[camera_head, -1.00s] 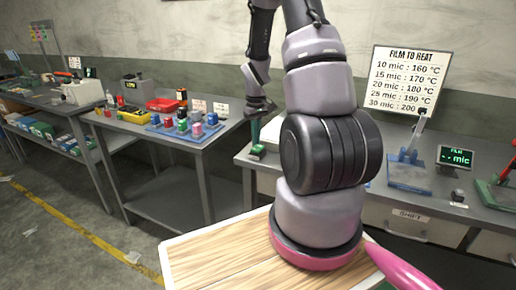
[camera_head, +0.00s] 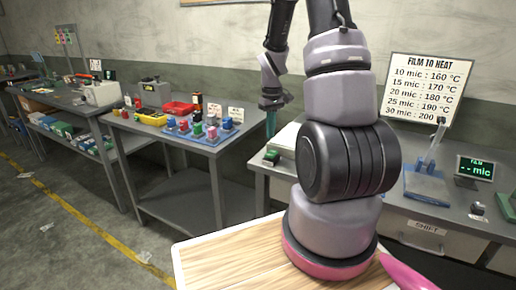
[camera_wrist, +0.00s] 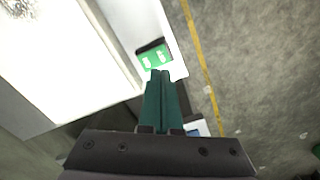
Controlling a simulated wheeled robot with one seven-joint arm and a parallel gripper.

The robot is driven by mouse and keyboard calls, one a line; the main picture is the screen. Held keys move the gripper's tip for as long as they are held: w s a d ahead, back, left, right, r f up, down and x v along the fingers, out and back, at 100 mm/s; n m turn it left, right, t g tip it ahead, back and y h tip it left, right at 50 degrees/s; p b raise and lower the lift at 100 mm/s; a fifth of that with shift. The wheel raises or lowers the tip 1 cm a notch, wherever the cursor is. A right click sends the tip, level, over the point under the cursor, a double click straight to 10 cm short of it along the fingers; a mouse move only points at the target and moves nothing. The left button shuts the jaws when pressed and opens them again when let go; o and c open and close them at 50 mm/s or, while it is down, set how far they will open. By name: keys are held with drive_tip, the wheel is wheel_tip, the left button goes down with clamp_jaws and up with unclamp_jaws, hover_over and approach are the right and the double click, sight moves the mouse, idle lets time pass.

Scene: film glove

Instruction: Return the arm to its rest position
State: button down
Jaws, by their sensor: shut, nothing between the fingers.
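My arm rises in the middle of the head view and bends down to my gripper (camera_head: 270,123), which hangs above the left end of the right bench. In the wrist view my gripper (camera_wrist: 160,73) shows teal fingers pressed together with nothing between them. In the wrist view a green piece with white marks (camera_wrist: 155,56) lies just beyond the fingertips. They look apart in the head view.
The left table holds a blue tray of coloured spools (camera_head: 205,131), a red bin (camera_head: 181,108) and a yellow bin (camera_head: 150,118). Floor on the left is mostly clear.

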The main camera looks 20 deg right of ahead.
drive_tip(key=shift+r, duration=0.1)
drive_tip(key=s+a+r+m+t, duration=0.1)
drive_tip(key=s+a+r+t, duration=0.15)
drive_tip(key=r, duration=0.65)
drive_tip(key=s+a+r+m+t, duration=0.1)
drive_tip(key=s+a+r+m, duration=0.2)
drive_tip(key=r, duration=0.5)
drive_tip(key=s+a+r+m+t+y, duration=0.1)
drive_tip(key=s+a+r, duration=0.3)
drive_tip(key=s+r, duration=0.2)
drive_tip(key=s+a+r+t+y, duration=0.1)
drive_tip(key=s+a+r, duration=0.3)
drive_tip(key=s, duration=0.4)
drive_tip(key=shift+r+m+t, duration=0.4)
drive_tip(key=shift+r+t, duration=0.35)
drive_tip(key=shift+r, duration=0.1)
drive_tip(key=shift+d, duration=0.1)
